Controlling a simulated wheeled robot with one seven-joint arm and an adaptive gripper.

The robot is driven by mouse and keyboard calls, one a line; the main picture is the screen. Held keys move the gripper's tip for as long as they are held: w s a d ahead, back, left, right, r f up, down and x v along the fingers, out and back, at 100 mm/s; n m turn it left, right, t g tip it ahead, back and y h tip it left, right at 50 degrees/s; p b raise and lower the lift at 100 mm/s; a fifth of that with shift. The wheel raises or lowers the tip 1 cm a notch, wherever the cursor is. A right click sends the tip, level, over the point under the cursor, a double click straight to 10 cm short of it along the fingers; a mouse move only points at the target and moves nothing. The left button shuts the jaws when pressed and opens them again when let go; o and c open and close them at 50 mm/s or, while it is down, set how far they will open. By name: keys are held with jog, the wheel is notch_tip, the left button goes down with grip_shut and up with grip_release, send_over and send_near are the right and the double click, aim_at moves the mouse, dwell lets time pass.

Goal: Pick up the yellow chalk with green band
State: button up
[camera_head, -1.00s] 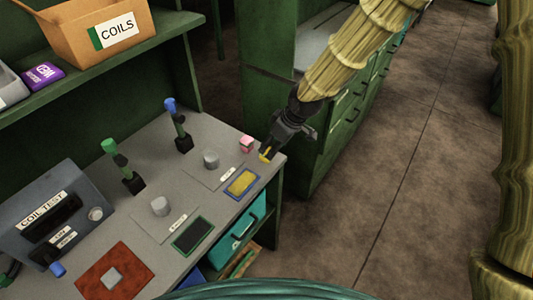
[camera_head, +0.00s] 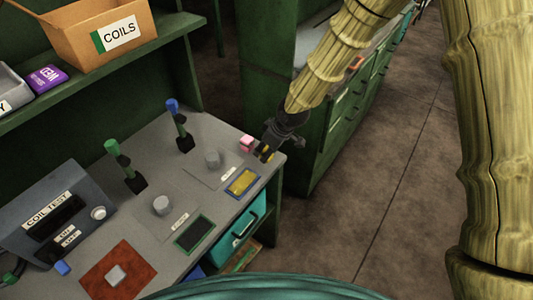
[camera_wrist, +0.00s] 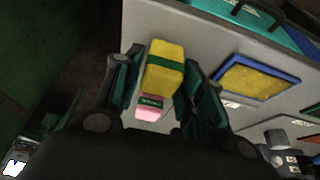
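The yellow chalk with green band (camera_wrist: 164,66) lies on the grey bench top near its right corner. In the wrist view it lies between the two finger pads of my gripper (camera_wrist: 163,82). A narrow gap shows on its left side, and the right pad is close to it. In the head view my gripper (camera_head: 264,152) is down at the bench corner, and its fingers hide most of the chalk (camera_head: 269,156). My gripper is open around the chalk.
A pink chalk (camera_wrist: 150,107) with a green band lies right beside the yellow one; it also shows in the head view (camera_head: 247,143). A blue-rimmed yellow tray (camera_head: 243,182) is close by. Grey cylinders (camera_head: 213,158) and upright tools (camera_head: 182,135) stand further left.

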jog(key=c, duration=0.6)
jog(key=shift+r, duration=0.15)
jog(key=shift+r+b, duration=0.35)
jog(key=shift+r, duration=0.2)
notch_tip(320, 180, up, 2)
jog(key=shift+r+b, duration=0.1)
jog(key=shift+b, duration=0.3)
jog(key=s+b, duration=0.1)
jog(key=s, duration=0.4)
jog(key=s+r+b, duration=0.1)
jog(key=s, duration=0.4)
jog(key=s+b, duration=0.1)
jog(key=s, duration=0.5)
jog(key=shift+d+r+b, duration=0.2)
jog(key=shift+d+b, duration=0.15)
jog(key=shift+b, duration=0.05)
